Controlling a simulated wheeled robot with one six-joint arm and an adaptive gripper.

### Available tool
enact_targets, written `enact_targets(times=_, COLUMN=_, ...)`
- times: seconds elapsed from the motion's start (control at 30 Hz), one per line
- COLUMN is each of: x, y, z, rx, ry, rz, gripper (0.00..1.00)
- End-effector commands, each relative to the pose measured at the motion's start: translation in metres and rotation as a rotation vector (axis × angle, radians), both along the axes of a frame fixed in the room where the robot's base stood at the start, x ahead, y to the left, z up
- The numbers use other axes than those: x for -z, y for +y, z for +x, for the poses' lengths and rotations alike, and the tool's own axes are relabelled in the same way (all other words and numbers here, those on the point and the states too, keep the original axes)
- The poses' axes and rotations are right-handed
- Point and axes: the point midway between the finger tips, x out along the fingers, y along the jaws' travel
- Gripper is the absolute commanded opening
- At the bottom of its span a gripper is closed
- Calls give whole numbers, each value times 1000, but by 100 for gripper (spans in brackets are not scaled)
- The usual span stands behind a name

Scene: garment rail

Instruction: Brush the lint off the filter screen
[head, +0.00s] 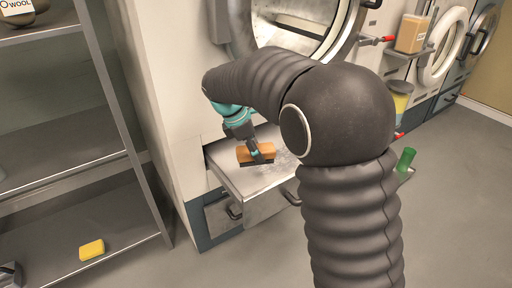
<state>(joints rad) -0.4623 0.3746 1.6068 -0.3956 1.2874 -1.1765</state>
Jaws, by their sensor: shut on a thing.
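My gripper (259,153) is shut on a brush (243,152) with an orange-brown wooden back and a dark underside. The brush is at the filter screen (238,179), a pale flat surface in the pulled-out drawer below the round machine door. Whether the bristles touch the screen cannot be told. Whitish-grey lint (285,162) shows to the right of the brush. My own arm hides the right part of the drawer.
A metal shelf rack (70,215) stands at the left with a yellow sponge (92,250) on its lowest shelf. The open round door (345,30) is above the drawer. A small shelf (410,58) at right holds a tan container (412,34). Floor in front is clear.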

Motion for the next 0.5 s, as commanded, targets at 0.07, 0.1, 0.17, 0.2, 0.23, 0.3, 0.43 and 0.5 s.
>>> enact_targets(times=0.07, x=8, y=1, z=0, rx=-2, ry=0, rz=0, gripper=24)
enact_targets(times=0.1, x=11, y=2, z=0, rx=-2, ry=0, rz=0, gripper=24)
enact_targets(times=0.17, x=16, y=2, z=0, rx=-2, ry=0, rz=0, gripper=24)
enact_targets(times=0.2, x=20, y=1, z=0, rx=-2, ry=1, rz=0, gripper=24)
enact_targets(times=0.23, x=23, y=1, z=0, rx=-2, ry=0, rz=0, gripper=24)
enact_targets(times=0.3, x=31, y=1, z=0, rx=-1, ry=0, rz=0, gripper=24)
enact_targets(times=0.43, x=43, y=0, z=0, rx=0, ry=0, rz=0, gripper=24)
enact_targets(times=0.5, x=49, y=0, z=0, rx=1, ry=0, rz=0, gripper=24)
